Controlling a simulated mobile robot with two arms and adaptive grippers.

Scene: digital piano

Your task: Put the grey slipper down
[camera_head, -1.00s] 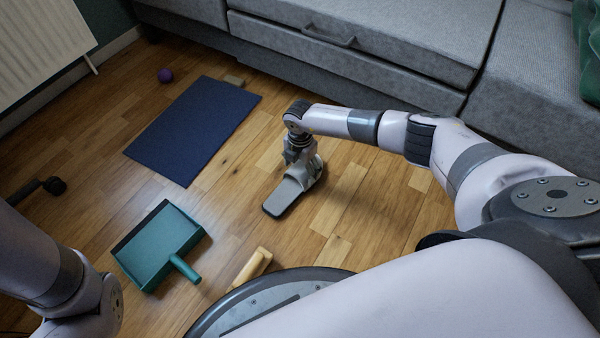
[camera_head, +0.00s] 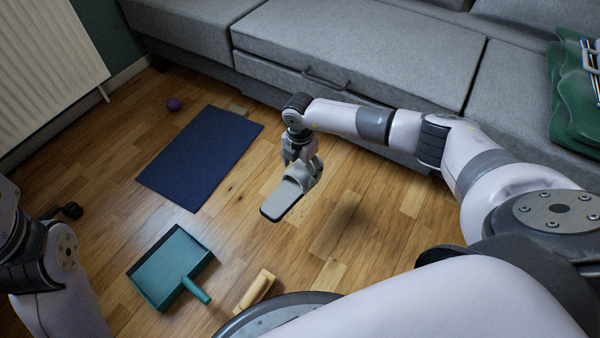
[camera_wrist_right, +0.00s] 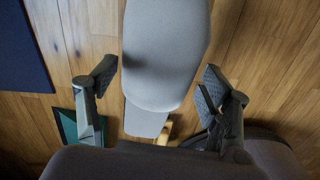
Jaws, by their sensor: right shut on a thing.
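The grey slipper (camera_head: 283,199) hangs from my right gripper (camera_head: 303,165) in the head view, its sole end towards the lower left. My right gripper is shut on it at the upper end. The slipper looks clear of the floor, with a soft shadow to its right. In the right wrist view, the grey slipper (camera_wrist_right: 165,55) fills the middle between the dark finger pads of my right gripper (camera_wrist_right: 155,85). My left arm shows at the left edge of the head view; its gripper is outside the picture.
On the wooden floor lie a dark blue mat (camera_head: 200,158), a teal dustpan (camera_head: 165,262), a pale wooden piece (camera_head: 256,290), a purple ball (camera_head: 174,104) and a black object (camera_head: 71,211). A grey sofa (camera_head: 350,50) stands behind. Floor right of the mat is bare.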

